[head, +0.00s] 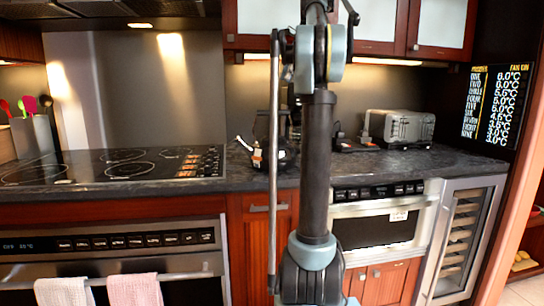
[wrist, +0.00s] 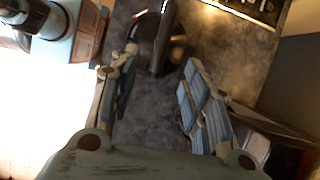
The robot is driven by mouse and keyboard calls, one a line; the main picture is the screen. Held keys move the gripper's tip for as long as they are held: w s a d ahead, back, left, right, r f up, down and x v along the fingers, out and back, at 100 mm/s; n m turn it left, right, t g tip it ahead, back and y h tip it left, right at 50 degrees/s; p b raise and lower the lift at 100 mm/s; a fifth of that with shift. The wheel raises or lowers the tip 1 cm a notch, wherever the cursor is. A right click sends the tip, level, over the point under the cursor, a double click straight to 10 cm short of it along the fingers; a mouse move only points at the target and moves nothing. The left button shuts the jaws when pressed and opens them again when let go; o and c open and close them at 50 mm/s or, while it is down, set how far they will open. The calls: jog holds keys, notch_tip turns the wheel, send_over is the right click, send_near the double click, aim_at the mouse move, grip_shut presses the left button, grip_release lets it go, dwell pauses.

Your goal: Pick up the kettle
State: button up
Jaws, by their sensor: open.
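The kettle is a dark, shiny, rounded thing with a dark upright strip that looks like its handle. It shows in the wrist view (wrist: 178,48) at the top, beyond and between the fingertips. My gripper (wrist: 155,75) is open, with its blue-padded fingers spread wide and nothing between the pads.
A dark stone counter (head: 455,163) runs along the wall. A cooktop (head: 115,165) lies to the left, with a utensil holder (head: 33,136) beyond it. A grey toaster (head: 402,128) stands to the right. A microwave drawer (head: 380,228) is below the counter.

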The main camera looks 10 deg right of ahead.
send_near(272, 114)
jog(key=f, duration=0.3)
jog(key=w+a+f, duration=0.1)
jog(key=shift+f, duration=0.2)
jog(key=x, duration=0.4)
jog(key=shift+w+a, duration=0.1)
jog(key=shift+a, duration=0.1)
jog(key=shift+a+f, duration=0.2)
jog(key=shift+f, duration=0.35)
jog(key=shift+f, duration=0.25)
dwell(0.3)
grip_shut()
